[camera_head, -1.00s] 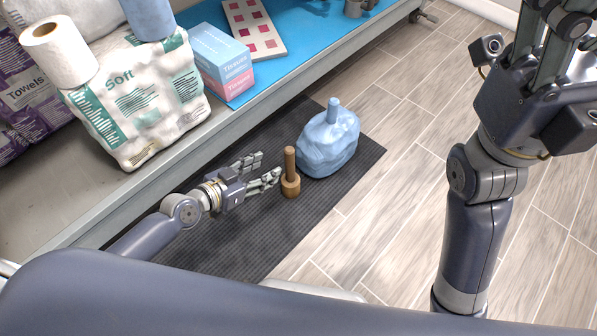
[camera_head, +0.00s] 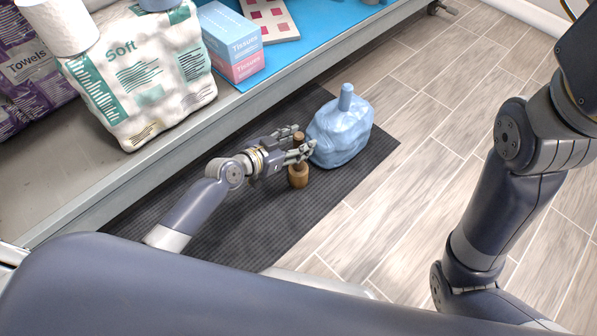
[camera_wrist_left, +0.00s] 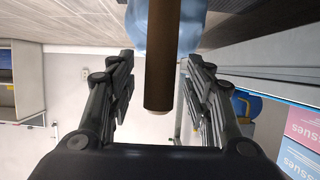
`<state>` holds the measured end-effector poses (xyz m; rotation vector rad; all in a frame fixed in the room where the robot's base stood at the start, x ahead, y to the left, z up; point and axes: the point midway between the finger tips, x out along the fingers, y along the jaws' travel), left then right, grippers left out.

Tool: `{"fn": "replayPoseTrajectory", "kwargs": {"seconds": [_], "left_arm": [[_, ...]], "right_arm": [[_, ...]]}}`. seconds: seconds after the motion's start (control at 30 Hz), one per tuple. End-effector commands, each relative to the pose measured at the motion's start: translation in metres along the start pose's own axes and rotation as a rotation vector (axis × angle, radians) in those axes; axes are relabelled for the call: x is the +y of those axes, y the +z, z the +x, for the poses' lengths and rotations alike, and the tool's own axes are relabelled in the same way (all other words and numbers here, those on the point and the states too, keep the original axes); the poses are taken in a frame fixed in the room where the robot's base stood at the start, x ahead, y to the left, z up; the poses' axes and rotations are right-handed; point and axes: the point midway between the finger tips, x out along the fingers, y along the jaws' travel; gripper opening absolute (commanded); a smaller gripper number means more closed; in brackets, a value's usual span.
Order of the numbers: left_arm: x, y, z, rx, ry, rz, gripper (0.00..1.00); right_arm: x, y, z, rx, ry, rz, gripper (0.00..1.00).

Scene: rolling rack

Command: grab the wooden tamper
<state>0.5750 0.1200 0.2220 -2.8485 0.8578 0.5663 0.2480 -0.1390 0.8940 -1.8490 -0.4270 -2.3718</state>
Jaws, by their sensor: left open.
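The wooden tamper (camera_head: 298,178) stands upright on the dark mat, its wider base down and its handle up. My left gripper (camera_head: 296,147) is at the handle, with the fingers on either side of it. In the left wrist view the tamper's handle (camera_wrist_left: 161,60) lies between the two open fingers of my left gripper (camera_wrist_left: 160,95), with gaps on both sides. The fingers hide part of the handle in the head view. My right arm shows at the right edge of the head view, but its gripper is out of the picture.
A blue bag-like jug (camera_head: 340,130) stands on the dark mat (camera_head: 255,225) just behind the tamper. The rack shelf edge (camera_head: 150,160) runs along the left, bearing a tissue box (camera_head: 232,45) and a soft paper pack (camera_head: 140,75). The tiled floor (camera_head: 400,190) to the right is clear.

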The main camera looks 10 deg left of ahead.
Motion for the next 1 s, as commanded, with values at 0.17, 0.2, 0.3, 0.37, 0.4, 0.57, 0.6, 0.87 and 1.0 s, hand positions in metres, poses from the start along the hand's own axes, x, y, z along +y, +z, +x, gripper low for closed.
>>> {"fn": "replayPoseTrajectory", "kwargs": {"seconds": [0.17,0.2,0.3,0.37,0.4,0.57,0.6,0.87,1.0], "left_arm": [[0.0001,-0.0003,0.0052,-0.001,0.001,0.0,0.47],[0.0001,-0.0004,0.0049,-0.001,0.0,0.0,0.47],[0.0,-0.0004,0.0047,-0.001,0.0,0.0,0.47],[0.0,-0.0004,0.0047,-0.001,0.0,0.0,0.34],[0.0,-0.0004,0.0047,-0.001,0.0,-0.001,0.24],[0.0,-0.0003,0.0046,-0.001,0.0,-0.001,0.0],[0.0,-0.0002,0.0046,-0.001,0.0,-0.001,0.0],[-0.0004,-0.0021,0.0045,0.003,-0.001,0.0,0.0],[-0.0005,-0.0044,0.0035,0.003,-0.001,0.0,0.0]], "right_arm": [[-0.0008,-0.0021,0.0019,0.008,-0.003,-0.001,0.58],[-0.0007,-0.002,0.002,0.007,-0.003,-0.001,0.58],[-0.0007,-0.0019,0.002,0.007,-0.003,-0.001,0.58],[-0.0007,-0.0018,0.002,0.007,-0.003,-0.001,0.58],[-0.0007,-0.0019,0.002,0.007,-0.003,-0.001,0.58],[-0.0008,-0.0019,0.002,0.007,-0.003,-0.001,0.58],[-0.0008,-0.0019,0.002,0.007,-0.003,-0.001,0.58],[-0.0008,-0.0019,0.0022,0.008,-0.003,-0.001,0.58],[-0.0004,-0.0019,0.0043,0.01,-0.003,0.0,0.58]]}}
